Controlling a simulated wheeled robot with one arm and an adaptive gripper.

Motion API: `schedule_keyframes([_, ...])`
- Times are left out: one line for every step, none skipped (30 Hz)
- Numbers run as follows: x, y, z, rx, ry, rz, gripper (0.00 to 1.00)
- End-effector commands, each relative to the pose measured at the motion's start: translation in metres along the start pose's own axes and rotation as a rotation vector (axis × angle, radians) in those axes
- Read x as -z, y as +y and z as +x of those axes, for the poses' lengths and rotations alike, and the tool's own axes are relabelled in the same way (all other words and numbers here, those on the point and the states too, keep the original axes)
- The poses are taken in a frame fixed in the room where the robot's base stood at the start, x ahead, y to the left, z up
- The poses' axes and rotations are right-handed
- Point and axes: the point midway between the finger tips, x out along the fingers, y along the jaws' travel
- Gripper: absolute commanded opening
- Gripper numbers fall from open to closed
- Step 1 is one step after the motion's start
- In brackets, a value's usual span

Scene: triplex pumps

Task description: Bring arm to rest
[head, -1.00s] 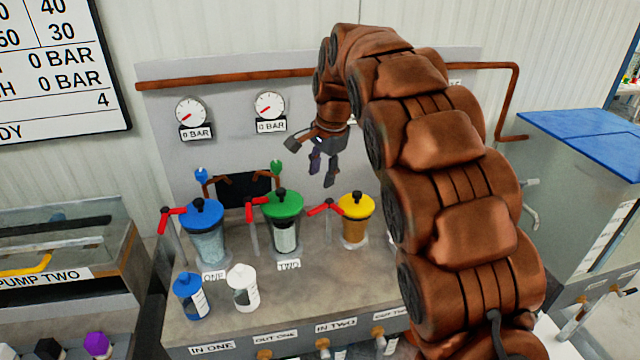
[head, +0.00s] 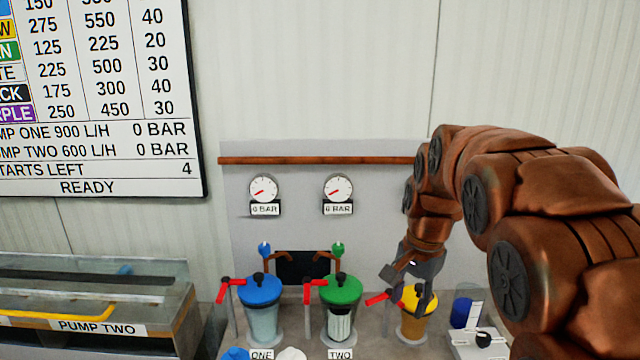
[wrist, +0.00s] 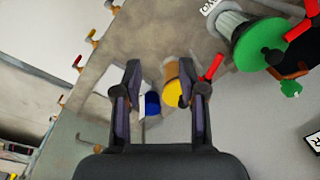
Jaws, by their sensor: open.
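My brown arm stands at the right in the head view, bent over at the top with its end hanging down. My gripper (head: 408,290) hangs at its end, in front of the yellow-lidded vessel (head: 415,325) as seen there. In the wrist view my gripper (wrist: 160,85) has its two fingers wide apart with nothing held between them. The yellow lid (wrist: 172,94) and a blue item (wrist: 152,104) show beyond the gap, apart from the fingers.
A blue-lidded vessel (head: 262,310) and a green-lidded vessel (head: 342,308) stand left of my gripper, with red handles beside them. Two gauges (head: 263,190) (head: 338,190) read 0 BAR. A wall board (head: 95,100) shows READY. A tank labelled PUMP TWO (head: 95,326) stands left.

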Motion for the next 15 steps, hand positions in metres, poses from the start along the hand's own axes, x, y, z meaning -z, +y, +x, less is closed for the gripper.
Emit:
schedule_keyframes([-0.012, 0.013, 0.0, -0.01, -0.007, -0.031, 0.41])
schedule_keyframes([-0.018, 0.021, 0.0, -0.015, -0.009, -0.054, 0.41])
schedule_keyframes([-0.026, 0.031, 0.002, -0.025, -0.016, -0.083, 0.41])
schedule_keyframes([-0.032, 0.038, 0.003, -0.032, -0.021, -0.106, 0.41])
schedule_keyframes([-0.038, 0.046, 0.003, -0.035, -0.024, -0.128, 0.41])
schedule_keyframes([-0.047, 0.055, 0.004, -0.041, -0.03, -0.159, 0.41])
schedule_keyframes([-0.053, 0.063, 0.006, -0.048, -0.037, -0.181, 0.41])
schedule_keyframes([-0.06, 0.071, 0.008, -0.054, -0.042, -0.206, 0.41])
schedule_keyframes([-0.068, 0.081, 0.009, -0.059, -0.047, -0.238, 0.41])
schedule_keyframes([-0.075, 0.088, 0.011, -0.065, -0.055, -0.262, 0.41])
schedule_keyframes([-0.082, 0.096, 0.013, -0.071, -0.063, -0.285, 0.41])
schedule_keyframes([-0.091, 0.106, 0.015, -0.077, -0.07, -0.319, 0.41])
schedule_keyframes([-0.098, 0.114, 0.017, -0.082, -0.076, -0.345, 0.41])
schedule_keyframes([-0.105, 0.122, 0.019, -0.088, -0.084, -0.371, 0.41])
schedule_keyframes([-0.114, 0.132, 0.022, -0.094, -0.094, -0.405, 0.41])
